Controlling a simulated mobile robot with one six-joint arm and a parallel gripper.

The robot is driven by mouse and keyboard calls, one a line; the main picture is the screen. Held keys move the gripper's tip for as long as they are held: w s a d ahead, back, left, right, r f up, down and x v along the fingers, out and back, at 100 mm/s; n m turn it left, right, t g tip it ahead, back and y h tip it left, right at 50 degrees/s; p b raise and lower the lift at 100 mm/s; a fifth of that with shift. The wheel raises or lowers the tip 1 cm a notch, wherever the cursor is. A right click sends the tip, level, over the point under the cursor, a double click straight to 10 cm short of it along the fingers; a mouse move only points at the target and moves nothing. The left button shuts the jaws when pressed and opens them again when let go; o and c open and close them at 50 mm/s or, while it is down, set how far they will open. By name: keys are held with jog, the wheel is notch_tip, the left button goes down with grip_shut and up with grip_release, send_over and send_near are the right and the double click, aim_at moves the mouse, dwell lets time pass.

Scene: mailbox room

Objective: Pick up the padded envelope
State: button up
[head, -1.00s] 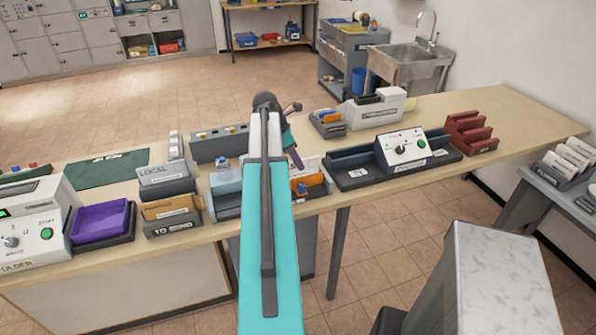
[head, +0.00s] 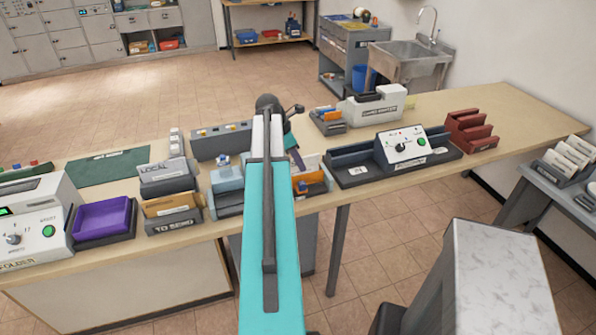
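A tan envelope (head: 168,205) stands in the grey tray labelled TO SEND (head: 177,222), left of my arm in the head view. It may be the padded envelope, but I cannot tell for sure. Orange and tan flat pieces (head: 309,170) stand in another holder just right of my arm. My teal arm reaches forward over the table, and its dark wrist end hangs above the holders near the middle. My gripper's fingertips are too small and partly hidden behind the arm, so I cannot tell whether they are open or shut.
A purple tray (head: 102,217) and a white folder machine (head: 28,235) stand at the left. A grey LOCAL tray (head: 166,178) is behind TO SEND. A switch-box machine (head: 403,150) and red rack (head: 469,131) stand right. The tabletop (head: 500,105) beyond is clear.

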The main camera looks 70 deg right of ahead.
jog(key=shift+f, duration=0.25)
dwell(0.5)
jog(key=shift+c, duration=0.4)
grip_shut()
